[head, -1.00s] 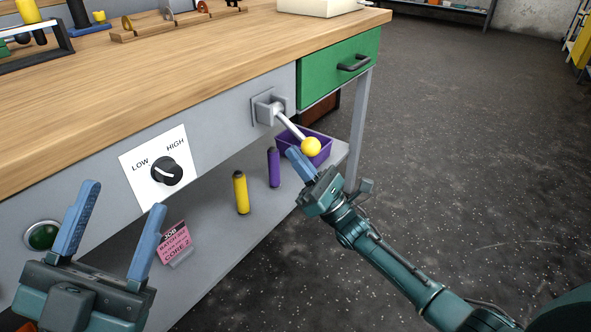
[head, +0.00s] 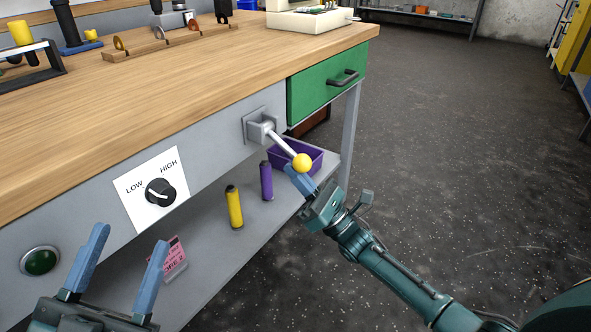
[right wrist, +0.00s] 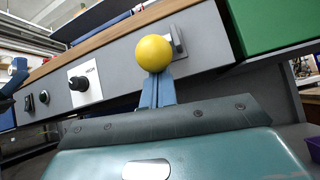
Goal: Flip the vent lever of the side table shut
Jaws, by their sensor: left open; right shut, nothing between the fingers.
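The vent lever (head: 281,141) is a grey rod on a square bracket on the table's front panel, with a yellow ball (head: 302,162) at its end. The rod slants down and outward to the right. My right gripper (head: 292,172) is shut and empty, its blue fingertips just under the ball. In the right wrist view the yellow ball (right wrist: 154,53) sits right at the tips of the closed fingers (right wrist: 157,90); I cannot tell whether they touch. My left gripper (head: 128,250) is open and empty, at the lower left in front of the panel.
A LOW/HIGH knob (head: 160,192) and a green button (head: 41,261) are on the panel. A green drawer (head: 318,90) is right of the lever. The shelf below holds a purple bin (head: 312,153), a purple cylinder (head: 266,181), a yellow cylinder (head: 234,207) and a pink card (head: 174,257). Floor at right is clear.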

